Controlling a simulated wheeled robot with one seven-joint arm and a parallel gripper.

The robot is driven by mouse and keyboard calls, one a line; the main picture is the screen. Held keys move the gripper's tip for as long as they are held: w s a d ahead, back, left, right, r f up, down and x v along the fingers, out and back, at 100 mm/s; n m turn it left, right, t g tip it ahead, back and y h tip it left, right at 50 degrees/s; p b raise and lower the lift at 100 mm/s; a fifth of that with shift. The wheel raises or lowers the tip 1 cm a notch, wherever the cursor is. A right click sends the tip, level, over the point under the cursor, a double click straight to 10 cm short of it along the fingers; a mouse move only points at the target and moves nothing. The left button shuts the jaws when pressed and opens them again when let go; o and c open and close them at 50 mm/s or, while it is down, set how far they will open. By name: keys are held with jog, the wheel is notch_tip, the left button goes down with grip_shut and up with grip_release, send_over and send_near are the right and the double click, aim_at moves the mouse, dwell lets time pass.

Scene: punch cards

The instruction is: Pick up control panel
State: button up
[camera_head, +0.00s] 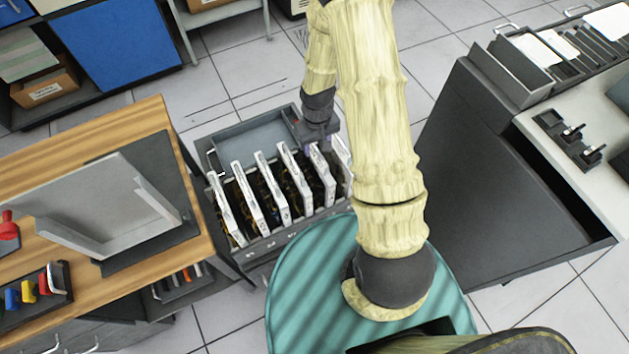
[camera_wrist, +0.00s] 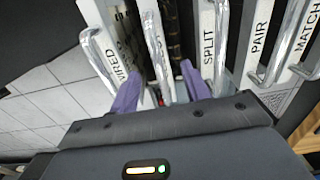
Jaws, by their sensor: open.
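Several control panels stand upright, side by side, in a grey rack; one white-edged panel (camera_head: 270,190) shows near the middle. In the wrist view, panels labelled SPLIT (camera_wrist: 207,45), PAIR (camera_wrist: 262,30) and MATCH (camera_wrist: 305,35) stand right of my gripper (camera_wrist: 158,82). A panel ending in WIRED (camera_wrist: 120,40) is at the left. My gripper is open over the rack's right part, also in the head view (camera_head: 318,148). Its purple fingers appear on either side of a panel (camera_wrist: 152,30) with a metal handle. Its label is unclear, and I cannot tell whether the fingers touch it.
The rack (camera_head: 290,238) has an empty grey tray (camera_head: 255,142) behind the panels. A wooden table (camera_head: 130,125) with a tilted grey board stands left. A dark cabinet (camera_head: 490,170) stands right. Tiled floor (camera_head: 225,75) is free behind.

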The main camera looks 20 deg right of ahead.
aim_at(316, 149)
jog(key=shift+w+f+p, duration=0.1)
jog(key=shift+f+p, duration=0.4)
jog(key=shift+f, duration=2.05)
grip_shut()
jog(key=shift+r, duration=0.1)
